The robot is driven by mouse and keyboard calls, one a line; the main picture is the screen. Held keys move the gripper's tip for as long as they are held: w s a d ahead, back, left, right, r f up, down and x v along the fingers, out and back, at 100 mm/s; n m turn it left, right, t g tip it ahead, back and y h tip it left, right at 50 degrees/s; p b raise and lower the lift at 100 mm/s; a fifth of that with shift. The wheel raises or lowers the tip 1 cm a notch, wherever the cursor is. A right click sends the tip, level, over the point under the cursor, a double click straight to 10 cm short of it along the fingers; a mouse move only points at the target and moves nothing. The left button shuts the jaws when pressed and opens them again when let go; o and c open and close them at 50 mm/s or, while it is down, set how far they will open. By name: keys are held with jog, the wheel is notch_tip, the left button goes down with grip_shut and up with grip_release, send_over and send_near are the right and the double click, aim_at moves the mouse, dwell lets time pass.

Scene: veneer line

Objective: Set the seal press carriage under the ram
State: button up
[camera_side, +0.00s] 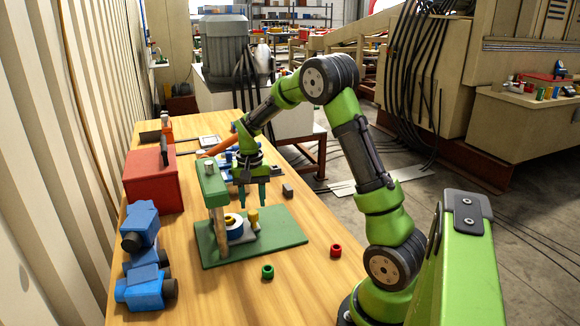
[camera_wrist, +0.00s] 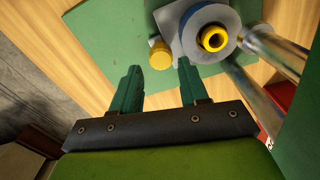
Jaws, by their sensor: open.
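The seal press has a green baseplate (camera_side: 283,238) and a green upright head (camera_side: 211,185) on posts. The grey carriage plate (camera_side: 249,237) lies on the baseplate. It bears a round part with a white and blue rim (camera_side: 235,229) and a yellow knob (camera_side: 253,216). In the wrist view the yellow knob (camera_wrist: 160,54) is just beyond my fingertips, beside a grey disc (camera_wrist: 194,38) with a yellow hub (camera_wrist: 213,38). My gripper (camera_side: 252,205) points down above the knob, open and empty; its fingers (camera_wrist: 160,64) are apart. The ram's lower end is not clear.
Steel posts (camera_wrist: 278,95) stand close right of the fingers in the wrist view. A red box (camera_side: 151,183) and blue machine parts (camera_side: 145,291) are at the left. A green ring (camera_side: 268,271) and a red ring (camera_side: 336,250) lie on the wooden table in front.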

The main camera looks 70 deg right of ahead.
notch_tip(320, 180, up, 14)
jog(key=shift+f, duration=0.2)
